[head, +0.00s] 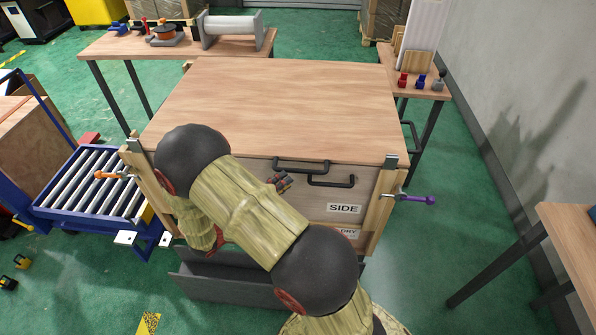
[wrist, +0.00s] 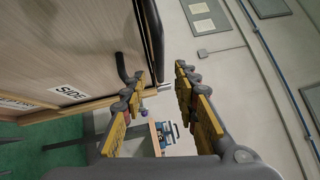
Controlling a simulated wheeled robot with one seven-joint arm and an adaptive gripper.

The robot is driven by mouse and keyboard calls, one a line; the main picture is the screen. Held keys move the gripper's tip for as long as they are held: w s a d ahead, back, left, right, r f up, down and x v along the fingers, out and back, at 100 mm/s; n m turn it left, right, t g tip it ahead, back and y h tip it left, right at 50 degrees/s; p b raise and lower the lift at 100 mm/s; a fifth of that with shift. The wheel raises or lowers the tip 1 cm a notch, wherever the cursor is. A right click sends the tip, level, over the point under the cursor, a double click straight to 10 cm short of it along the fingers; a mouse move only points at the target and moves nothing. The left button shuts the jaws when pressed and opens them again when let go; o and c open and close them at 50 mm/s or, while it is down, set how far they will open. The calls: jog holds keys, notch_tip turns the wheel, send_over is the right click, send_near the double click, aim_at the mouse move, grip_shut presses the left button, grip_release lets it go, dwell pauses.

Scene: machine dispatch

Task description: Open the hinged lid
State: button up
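The broad wooden lid (head: 290,100) lies flat and closed on a wooden crate. Two black bar handles show at the crate's front: an upper one (head: 318,163) by the lid's edge and a lower one (head: 338,184) on the front panel. My gripper (head: 279,182) is at the front, close to the handles, partly hidden by my arm. In the wrist view my gripper (wrist: 160,80) is open, its yellow-padded fingers apart. A black handle (wrist: 153,40) stretches ahead of the fingertips, its near end by the gap; I cannot tell whether they touch.
An orange-handled clamp (head: 108,175) and a purple-handled one (head: 415,199) stick out at the crate's sides. A roller conveyor (head: 92,182) stands left. Tables stand behind (head: 185,45) and at the right edge (head: 575,235). Green floor is free at the right front.

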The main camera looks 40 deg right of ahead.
aim_at(302, 170)
jog(key=d, duration=0.2)
jog(key=d+b, duration=0.1)
jog(key=d, duration=0.2)
jog(key=d+r+b, duration=0.1)
jog(key=d, duration=0.1)
jog(key=shift+s+d, duration=0.3)
jog(key=shift+s, duration=0.05)
jog(key=c, duration=0.4)
jog(key=c, duration=0.3)
grip_shut()
